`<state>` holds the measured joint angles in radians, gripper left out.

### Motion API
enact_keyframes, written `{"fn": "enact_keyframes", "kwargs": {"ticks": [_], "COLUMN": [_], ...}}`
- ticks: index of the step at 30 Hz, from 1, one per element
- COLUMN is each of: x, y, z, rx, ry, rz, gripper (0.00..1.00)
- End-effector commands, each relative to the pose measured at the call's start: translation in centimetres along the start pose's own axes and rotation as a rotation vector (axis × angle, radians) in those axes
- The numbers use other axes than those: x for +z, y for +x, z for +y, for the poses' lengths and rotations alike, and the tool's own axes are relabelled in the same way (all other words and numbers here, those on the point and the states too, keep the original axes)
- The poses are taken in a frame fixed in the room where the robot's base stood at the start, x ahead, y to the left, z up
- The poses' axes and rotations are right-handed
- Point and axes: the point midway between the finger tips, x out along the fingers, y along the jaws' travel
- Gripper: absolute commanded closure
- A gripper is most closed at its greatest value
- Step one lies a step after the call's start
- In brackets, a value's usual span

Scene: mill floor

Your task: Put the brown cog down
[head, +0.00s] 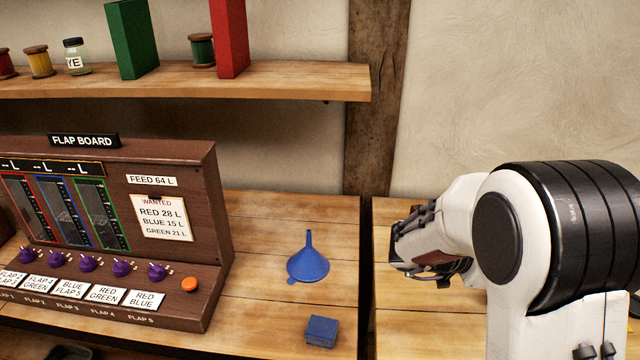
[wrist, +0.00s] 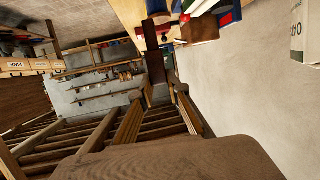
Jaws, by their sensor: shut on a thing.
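My gripper (head: 408,262) is at the right of the head view, above the wooden bench and pointing left. It is shut on the brown cog (head: 432,258), of which only a small dark brown part shows between the fingers and my arm. In the wrist view a large brown surface (wrist: 180,160) fills the bottom edge, very close to the camera; it looks like the held cog. The cog's teeth and full outline are hidden, and I cannot tell whether it touches anything below.
A blue funnel (head: 308,262) and a small blue block (head: 321,331) stand on the bench (head: 265,225) left of my gripper. The flap board (head: 190,200) stands further left. A shelf (head: 300,80) and a wooden post (head: 375,100) are behind. Bench around the funnel is clear.

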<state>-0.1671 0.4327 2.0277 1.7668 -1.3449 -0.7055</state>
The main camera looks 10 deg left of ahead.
Motion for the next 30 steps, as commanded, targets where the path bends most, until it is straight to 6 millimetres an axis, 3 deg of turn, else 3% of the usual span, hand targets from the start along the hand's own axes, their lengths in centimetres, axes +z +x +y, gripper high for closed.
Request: {"fn": "enact_keyframes", "kwargs": {"ticks": [4,12,21,30], "x": [-2.6,-5.3,-6.3,-5.7], "y": [-0.1,-2.2,-6.3,-10.6], "z": [-3.5,-9.4,-14.7,-17.8], "rx": [-0.150,-0.417,-0.700,-0.925], "ry": [-0.041,-0.126,-0.215,-0.286], "rz": [0.002,0.003,0.004,0.004], "gripper": [0.99,0.99,0.99,0.99]}}
